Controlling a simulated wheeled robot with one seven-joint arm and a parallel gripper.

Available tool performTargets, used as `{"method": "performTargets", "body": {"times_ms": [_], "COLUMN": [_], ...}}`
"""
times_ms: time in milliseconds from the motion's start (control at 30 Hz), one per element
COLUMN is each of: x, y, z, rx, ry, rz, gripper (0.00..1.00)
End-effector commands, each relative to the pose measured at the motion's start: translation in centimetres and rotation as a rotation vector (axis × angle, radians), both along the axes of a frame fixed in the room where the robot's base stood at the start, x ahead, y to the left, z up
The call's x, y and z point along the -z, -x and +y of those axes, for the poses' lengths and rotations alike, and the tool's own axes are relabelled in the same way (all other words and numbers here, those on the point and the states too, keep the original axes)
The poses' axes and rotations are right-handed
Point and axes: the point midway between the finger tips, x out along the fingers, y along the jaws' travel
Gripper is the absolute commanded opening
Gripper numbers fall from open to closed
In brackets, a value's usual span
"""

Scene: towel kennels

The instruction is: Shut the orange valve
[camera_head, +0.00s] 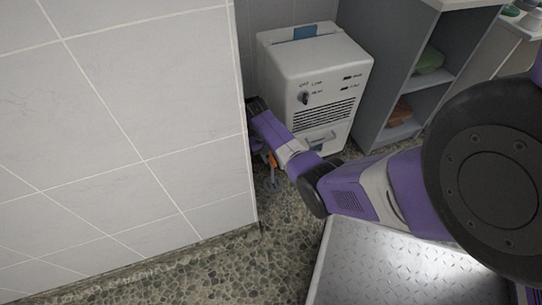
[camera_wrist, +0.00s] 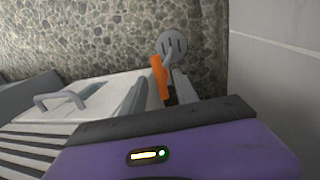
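The orange valve (camera_head: 272,160) shows as a small orange piece low by the tiled wall's corner, partly hidden by my arm. In the wrist view its orange handle (camera_wrist: 157,76) stands between the two grey fingers of my gripper (camera_wrist: 160,78). The fingers are spread, with a visible gap on the left side of the handle; whether the right finger touches it I cannot tell. A grey round slotted piece (camera_wrist: 171,42) lies just beyond the handle. In the head view my gripper is mostly hidden by the wall and arm.
A white machine (camera_head: 316,75) with a knob and vents stands behind my arm. A tiled wall (camera_head: 130,120) fills the left. A grey shelf unit (camera_head: 405,70) holding folded towels stands at the right. Pebbled floor (camera_head: 235,265) is open in front.

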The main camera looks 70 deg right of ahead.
Motion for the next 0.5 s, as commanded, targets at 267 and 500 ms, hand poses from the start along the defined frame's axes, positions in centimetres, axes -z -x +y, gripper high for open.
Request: {"method": "performTargets", "body": {"times_ms": [267, 500], "x": [-0.03, -0.05], "y": [-0.03, -0.05], "z": [0.01, 0.0], "rx": [0.0, 0.005], "ry": [0.001, 0.001], "rz": [-0.001, -0.001], "gripper": [0.0, 0.0]}}
